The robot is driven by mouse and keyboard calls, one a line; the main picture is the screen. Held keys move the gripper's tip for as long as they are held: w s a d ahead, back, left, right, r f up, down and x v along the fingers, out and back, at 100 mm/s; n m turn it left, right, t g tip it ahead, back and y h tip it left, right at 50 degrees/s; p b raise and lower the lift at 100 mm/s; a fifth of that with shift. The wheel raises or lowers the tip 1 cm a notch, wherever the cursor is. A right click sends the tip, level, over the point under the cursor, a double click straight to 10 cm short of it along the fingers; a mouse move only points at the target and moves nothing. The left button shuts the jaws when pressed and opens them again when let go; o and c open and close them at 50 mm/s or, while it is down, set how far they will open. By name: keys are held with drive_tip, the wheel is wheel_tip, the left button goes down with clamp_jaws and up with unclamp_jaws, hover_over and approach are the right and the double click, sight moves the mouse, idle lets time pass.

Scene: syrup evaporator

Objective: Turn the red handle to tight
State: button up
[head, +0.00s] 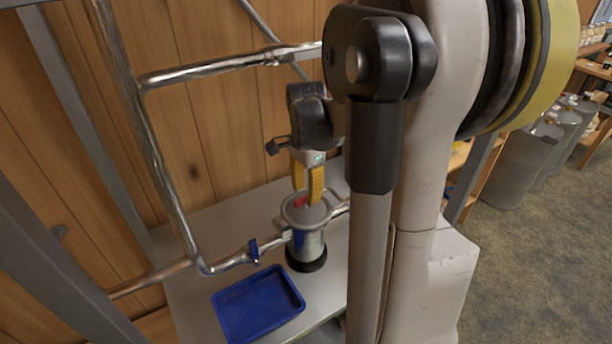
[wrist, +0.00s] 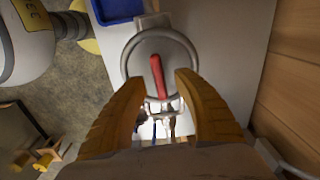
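The red handle (wrist: 158,77) is a short bar on top of a round metal canister (wrist: 130,60), seen from above in the wrist view. In the head view the red handle (head: 301,201) is a small red patch inside the canister's top ring, and the canister (head: 308,243) stands upright on a black base. My gripper (wrist: 160,85) has yellow ribbed fingers set apart, one on each side of the handle's near end, with a gap to it. In the head view my gripper (head: 308,190) points down over the canister top. Whether a finger touches the ring is unclear.
A blue tray (head: 258,306) lies on the pale table (head: 190,290) in front of the canister. Metal pipes (head: 170,190) run left of my gripper and join the canister. A small blue valve lever (head: 253,249) sits on the lower pipe. A wooden wall (head: 215,120) stands behind.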

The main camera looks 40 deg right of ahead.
sight(306, 197)
wheel_tip(306, 197, up, 10)
idle(0.3)
drive_tip(key=shift+a, duration=0.1)
idle(0.3)
